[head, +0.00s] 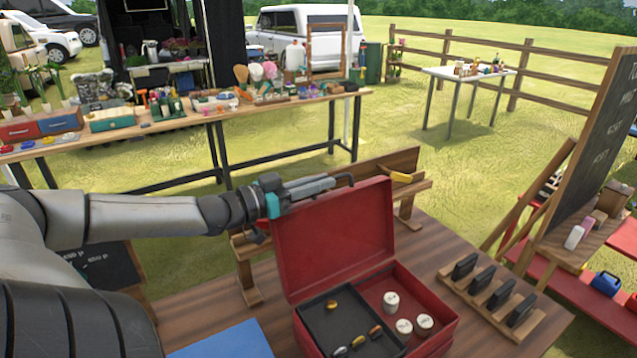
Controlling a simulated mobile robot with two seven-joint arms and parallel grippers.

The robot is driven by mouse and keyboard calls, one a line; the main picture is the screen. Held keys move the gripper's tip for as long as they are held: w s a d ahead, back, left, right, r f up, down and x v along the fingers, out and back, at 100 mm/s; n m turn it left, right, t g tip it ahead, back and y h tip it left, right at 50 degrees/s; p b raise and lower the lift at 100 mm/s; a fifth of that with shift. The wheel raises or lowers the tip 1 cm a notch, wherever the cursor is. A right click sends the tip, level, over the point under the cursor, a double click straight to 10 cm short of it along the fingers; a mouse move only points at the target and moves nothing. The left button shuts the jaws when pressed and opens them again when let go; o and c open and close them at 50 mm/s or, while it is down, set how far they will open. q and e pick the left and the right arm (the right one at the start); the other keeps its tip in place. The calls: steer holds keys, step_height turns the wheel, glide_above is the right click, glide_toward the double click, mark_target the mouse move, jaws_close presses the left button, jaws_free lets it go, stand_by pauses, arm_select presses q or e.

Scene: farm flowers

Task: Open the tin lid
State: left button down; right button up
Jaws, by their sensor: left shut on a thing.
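A red tin (443,341) stands on the wooden table, with its red lid (335,240) raised and leaning back, upright at the rear left of the box. Inside lie a black tray (322,312) with small gold and dark pieces, and several white round tubs (391,301). My left gripper (335,183) reaches in from the left at the lid's top edge. It is shut on the lid, though the lid partly hides the contact. My right gripper is not in view.
A wooden rack (406,184) stands behind the lid. A wooden holder with several black cards (484,285) sits to the right of the tin. A blue flat item (222,342) lies at the front left. A chalkboard (592,150) stands at the right.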

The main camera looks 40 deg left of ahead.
arm_select(q)
steer(key=shift+s+d+r+p, duration=0.1)
steer(key=shift+d+r+p, duration=0.1)
steer(key=shift+p, duration=0.25)
steer(key=s+d+m+p, duration=0.2)
steer(key=d+m+p, duration=0.2)
steer(key=d+p, duration=0.2)
steer(key=shift+d+r, duration=0.15)
steer(key=shift+d, duration=0.75)
steer(key=shift+s, duration=0.1)
steer(key=c, duration=0.9)
jaws_free()
steer(key=shift+r, duration=0.15)
steer(key=p+v, duration=0.2)
steer(key=v, duration=1.3)
steer(key=shift+s+a+p, duration=0.1)
steer(key=shift+p, duration=0.2)
